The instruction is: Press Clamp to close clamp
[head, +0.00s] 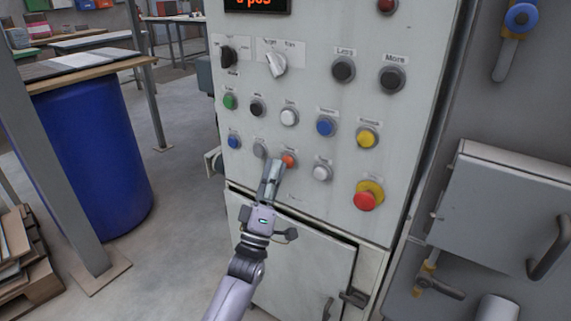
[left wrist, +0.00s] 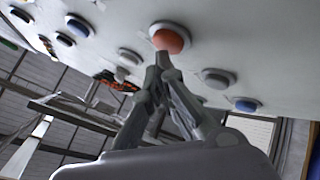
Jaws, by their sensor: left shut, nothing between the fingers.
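A white control panel (head: 305,110) carries several labelled buttons; the small labels are too blurred for me to tell which reads Clamp. My left gripper (head: 273,168) is shut and empty in front of the lower button row. Its tips are close to the orange-red button (head: 289,159) and the grey button (head: 260,149). In the left wrist view the shut fingertips (left wrist: 163,66) appear just below the orange-red button (left wrist: 170,37); I cannot tell whether they touch anything. A white button (head: 322,171) is to the right and a blue button (head: 233,142) to the left. My right gripper is out of view.
A red emergency knob on yellow (head: 367,195) is at the panel's lower right. Black Less (head: 344,69) and More (head: 392,79) buttons are higher up. A cabinet door (head: 300,265) lies below. A blue drum (head: 95,150) and post stand at left, with clear floor between.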

